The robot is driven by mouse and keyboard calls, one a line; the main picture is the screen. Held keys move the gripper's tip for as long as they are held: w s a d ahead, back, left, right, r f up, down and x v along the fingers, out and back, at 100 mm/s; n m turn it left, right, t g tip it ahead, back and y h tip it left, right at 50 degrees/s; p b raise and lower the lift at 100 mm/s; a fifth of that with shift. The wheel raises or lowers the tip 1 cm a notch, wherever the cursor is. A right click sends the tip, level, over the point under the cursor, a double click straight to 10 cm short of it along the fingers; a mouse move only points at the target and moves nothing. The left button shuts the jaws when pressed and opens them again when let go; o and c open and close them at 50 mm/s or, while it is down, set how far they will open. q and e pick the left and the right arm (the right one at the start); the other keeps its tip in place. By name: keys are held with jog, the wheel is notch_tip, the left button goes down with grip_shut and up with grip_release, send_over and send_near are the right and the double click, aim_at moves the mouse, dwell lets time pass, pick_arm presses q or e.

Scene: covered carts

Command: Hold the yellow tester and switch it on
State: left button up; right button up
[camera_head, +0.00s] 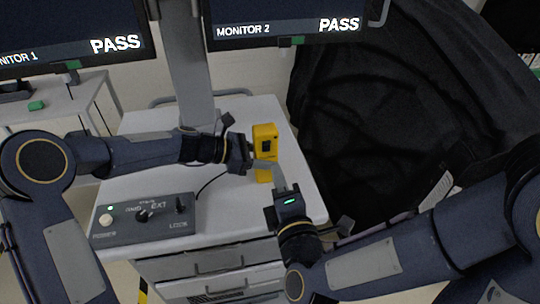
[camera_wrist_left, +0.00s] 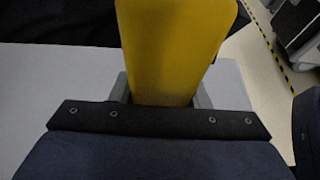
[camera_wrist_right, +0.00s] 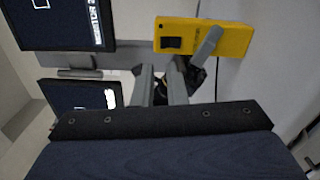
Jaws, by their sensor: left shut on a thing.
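The yellow tester (camera_head: 264,138) is upright above the cart, its long side vertical in the head view. My left gripper (camera_head: 258,158) is shut on it from the left, and the tester fills the space between its fingers in the left wrist view (camera_wrist_left: 175,50). In the right wrist view the tester (camera_wrist_right: 228,38) shows a black switch (camera_wrist_right: 171,43) on its face, and a grey left finger crosses it. My right gripper (camera_head: 278,177) is just in front of the tester and below the left fingers. Its fingers (camera_wrist_right: 160,72) show a narrow empty gap.
A grey control box (camera_head: 145,218) with knobs and a green light stands at the cart's front left. The white cart top (camera_head: 235,205) is mostly clear. Two monitors (camera_head: 290,22) reading PASS hang behind. A black-covered bulk (camera_head: 385,100) rises at right.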

jog(key=w+y, duration=0.1)
jog(key=w+n+y, duration=0.1)
jog(key=w, duration=0.1)
jog(key=w+r+t, duration=0.1)
jog(key=shift+w+d+n+y, duration=0.25)
jog(key=shift+d+n+y, duration=0.15)
grip_shut()
jog(key=s+d+f+n+g+y, duration=0.1)
jog(key=d+f+n+g+y, duration=0.1)
jog(key=n+y, duration=0.1)
jog(key=d+f+n+g+y, duration=0.2)
jog(key=d+f+n+y, duration=0.1)
jog(key=n+y, duration=0.1)
jog(key=s+d+f+n+g+y, duration=0.1)
jog(key=d+f+n+g+y, duration=0.1)
jog(key=y, duration=0.3)
jog(key=shift+s+d+f+n+g+y, duration=0.2)
jog(key=shift+f+n+g, duration=0.1)
jog(key=shift+n, duration=0.15)
jog(key=shift+s+d+f+n+g+y, duration=0.1)
jog(key=shift+d+f+n+g, duration=0.15)
jog(key=shift+n, duration=0.2)
jog(key=shift+s+d+f+g, duration=0.1)
jog(key=shift+s+f+g, duration=0.15)
jog(key=shift+g, duration=0.2)
